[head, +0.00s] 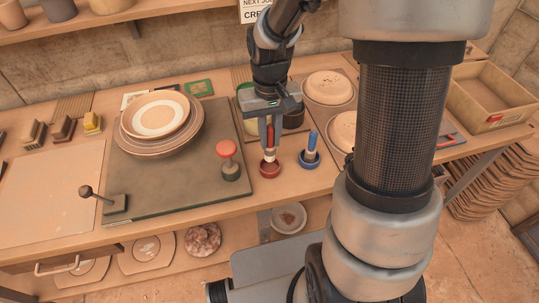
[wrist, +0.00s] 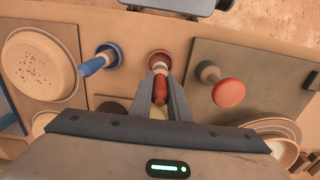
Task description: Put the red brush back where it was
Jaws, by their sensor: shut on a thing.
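The red brush (head: 269,146) is upright between the fingers of my gripper (head: 270,133), which is shut on its handle. Its lower end is at the mouth of a small red cup (head: 270,170) near the table's front edge; how deep it sits inside I cannot tell. In the wrist view the red brush (wrist: 160,88) runs from between the fingertips (wrist: 161,92) to the red cup (wrist: 159,57). A blue brush (head: 312,142) stands tilted in a blue cup (head: 309,160) just to the right.
A red-knobbed tool (head: 227,151) stands on the dark board (head: 170,180) left of the cup. Stacked plates (head: 162,118) lie on that board. Round pans (head: 328,88) stand behind at right. A lever (head: 107,200) is at the board's front left.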

